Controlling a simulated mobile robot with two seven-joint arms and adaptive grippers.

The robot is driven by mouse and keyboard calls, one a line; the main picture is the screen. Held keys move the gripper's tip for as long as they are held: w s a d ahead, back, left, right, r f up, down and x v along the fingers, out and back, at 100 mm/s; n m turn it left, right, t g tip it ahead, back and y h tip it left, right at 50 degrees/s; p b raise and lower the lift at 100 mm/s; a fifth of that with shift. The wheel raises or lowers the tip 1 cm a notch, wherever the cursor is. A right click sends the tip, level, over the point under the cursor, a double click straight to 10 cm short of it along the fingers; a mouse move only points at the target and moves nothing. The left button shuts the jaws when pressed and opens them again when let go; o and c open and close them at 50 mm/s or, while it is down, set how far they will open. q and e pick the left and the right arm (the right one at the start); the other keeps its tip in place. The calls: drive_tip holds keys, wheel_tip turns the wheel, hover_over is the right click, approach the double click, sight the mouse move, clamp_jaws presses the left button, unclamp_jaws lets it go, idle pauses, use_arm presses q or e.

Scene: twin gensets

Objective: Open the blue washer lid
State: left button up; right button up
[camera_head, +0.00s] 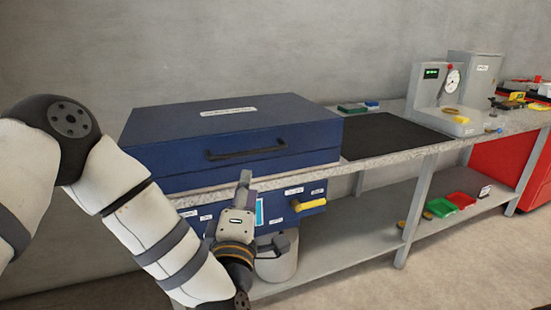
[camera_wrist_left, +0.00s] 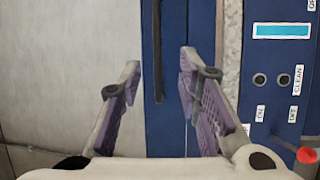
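The blue washer (camera_head: 190,135) stands on the bench at the left, with its broad lid (camera_head: 270,122) lying flat and closed. A black bar handle (camera_head: 247,152) runs across the lid's front. My left gripper (camera_head: 265,212) is open and empty in front of the washer, below the handle in the head view. In the left wrist view, the dark handle (camera_wrist_left: 158,45) shows between the two spread fingers (camera_wrist_left: 160,68), against the blue lid front (camera_wrist_left: 180,125). The fingers do not grip it; the distance to it is hard to judge. My right gripper is in neither view.
Below the benchtop (camera_head: 375,158) is a blue control panel with a cyan display (camera_head: 259,212) and yellow handle (camera_head: 312,205), close to my left gripper. A black mat (camera_head: 390,136) lies right of the washer. The grey wall (camera_head: 220,50) rises behind.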

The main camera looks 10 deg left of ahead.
sight(249, 154)
use_arm(q)
drive_tip(key=x, duration=1.2)
drive_tip(key=shift+a+r, duration=0.2)
drive_tip(key=shift+r, duration=0.15)
clamp_jaws()
